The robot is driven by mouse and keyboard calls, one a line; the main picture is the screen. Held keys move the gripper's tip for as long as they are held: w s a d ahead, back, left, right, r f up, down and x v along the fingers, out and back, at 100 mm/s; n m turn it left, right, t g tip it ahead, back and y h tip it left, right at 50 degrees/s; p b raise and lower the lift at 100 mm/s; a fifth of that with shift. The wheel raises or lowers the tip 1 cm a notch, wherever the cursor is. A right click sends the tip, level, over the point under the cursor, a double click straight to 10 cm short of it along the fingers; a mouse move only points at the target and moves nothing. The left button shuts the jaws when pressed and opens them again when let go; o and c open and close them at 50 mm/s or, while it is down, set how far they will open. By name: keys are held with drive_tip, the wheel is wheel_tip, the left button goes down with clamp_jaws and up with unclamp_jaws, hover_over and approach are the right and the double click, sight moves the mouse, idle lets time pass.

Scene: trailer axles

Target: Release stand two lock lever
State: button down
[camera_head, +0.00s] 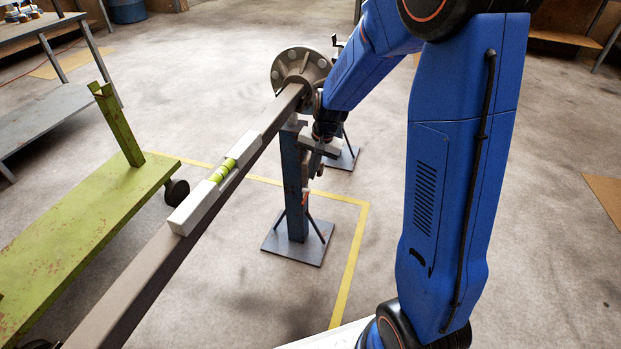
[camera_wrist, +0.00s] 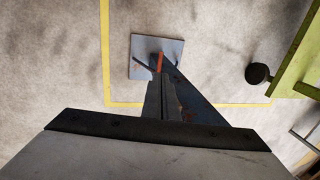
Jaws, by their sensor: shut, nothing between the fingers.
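A blue-grey stand (camera_head: 293,190) rises from a square base plate under the hub end of a long axle beam (camera_head: 150,268). A small orange-red lever (camera_head: 306,198) shows low on the post's right side. The orange part also shows above the base in the wrist view (camera_wrist: 160,62). My gripper (camera_head: 314,172) is shut and empty, close to the right side of the post and above the orange part. Whether it touches the stand cannot be told. In the wrist view the blue post (camera_wrist: 196,102) runs down towards its base plate (camera_wrist: 143,45).
A spirit level (camera_head: 216,182) lies on the beam. A round hub flange (camera_head: 298,66) is at its far end. Another stand's base plate (camera_head: 343,157) shows behind. A green cart (camera_head: 90,215) stands left.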

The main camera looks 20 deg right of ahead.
sight(304, 201)
drive_tip(key=f, duration=0.4)
drive_tip(key=w+a+f, duration=0.1)
drive_tip(key=f, duration=0.3)
drive_tip(key=a+f, duration=0.1)
drive_tip(key=f, duration=0.3)
drive_tip(key=shift+w+f, duration=0.1)
drive_tip(key=shift+w, duration=0.1)
